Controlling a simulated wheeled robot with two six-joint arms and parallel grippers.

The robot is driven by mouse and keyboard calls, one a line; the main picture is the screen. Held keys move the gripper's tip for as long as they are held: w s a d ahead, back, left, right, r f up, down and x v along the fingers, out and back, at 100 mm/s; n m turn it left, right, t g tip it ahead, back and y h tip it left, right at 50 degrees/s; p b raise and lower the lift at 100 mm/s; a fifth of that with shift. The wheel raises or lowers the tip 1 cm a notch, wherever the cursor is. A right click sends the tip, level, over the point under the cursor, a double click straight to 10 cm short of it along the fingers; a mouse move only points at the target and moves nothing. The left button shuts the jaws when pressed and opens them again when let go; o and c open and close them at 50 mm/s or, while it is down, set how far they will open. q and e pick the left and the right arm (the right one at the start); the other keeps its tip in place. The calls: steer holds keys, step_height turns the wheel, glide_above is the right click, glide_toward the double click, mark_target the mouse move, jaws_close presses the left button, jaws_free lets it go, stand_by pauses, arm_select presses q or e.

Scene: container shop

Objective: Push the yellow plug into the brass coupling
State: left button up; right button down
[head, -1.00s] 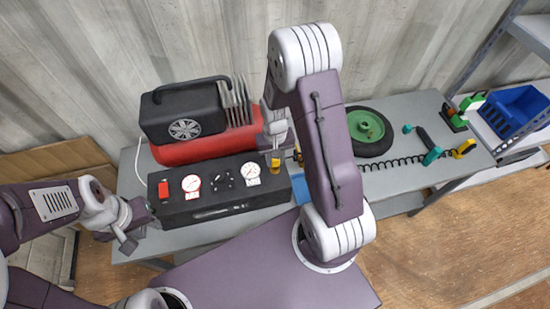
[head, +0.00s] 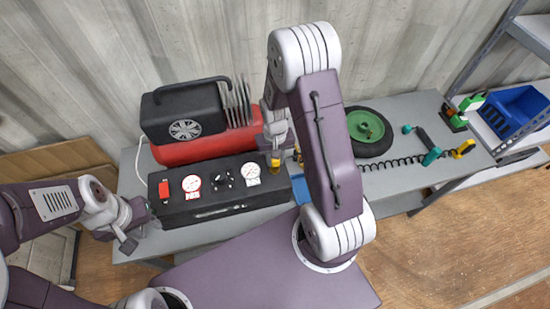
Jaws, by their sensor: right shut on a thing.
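My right gripper (head: 275,147) is shut on the yellow plug (head: 275,161), at the right end of the black control box. Only a small yellow part shows below the fingers. A small yellowish bit (head: 298,154) shows just right of it, beside my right arm; I cannot tell whether it is the brass coupling. My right arm hides much of that area, so I cannot tell whether plug and coupling touch. My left gripper (head: 140,222) is left of the control box, away from the plug; its finger opening is unclear.
The black control box (head: 225,207) with gauges stands on the grey table (head: 405,185). Behind it is the red compressor (head: 190,150) with a black motor housing. A green-hubbed wheel (head: 366,126), a coiled hose (head: 395,163) and an air tool (head: 430,148) lie to the right.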

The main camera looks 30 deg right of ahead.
steer(key=shift+f+b, duration=0.5)
steer(key=shift+f, duration=0.15)
steer(key=c, duration=1.1)
jaws_free()
steer(key=shift+o, duration=0.2)
steer(key=shift+r, duration=0.1)
step_height(320, 180, up, 9)
steer(key=shift+b, duration=0.45)
